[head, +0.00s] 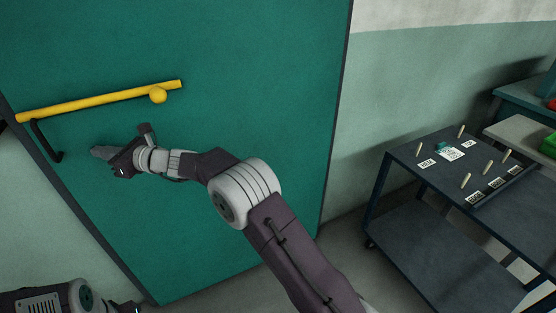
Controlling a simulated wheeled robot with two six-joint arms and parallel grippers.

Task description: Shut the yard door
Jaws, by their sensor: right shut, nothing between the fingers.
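The yard door (250,60) is a large teal panel filling the left and middle of the head view. Dark strips run along its left and right edges; I cannot tell for sure whether it is fully closed. A black handle (42,143) sits below the bar's left end. My right gripper (98,153) is shut and empty, in front of the door, below the bar and right of the handle. I cannot tell whether it touches the door. My left arm shows at bottom left; its fingers are not clearly visible.
A dark trolley (420,210) with pegs and white labels on its top stands at the right by the wall. A bench (530,95) with a green bin (549,145) is partly visible behind it. Some bare floor shows between door and trolley.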

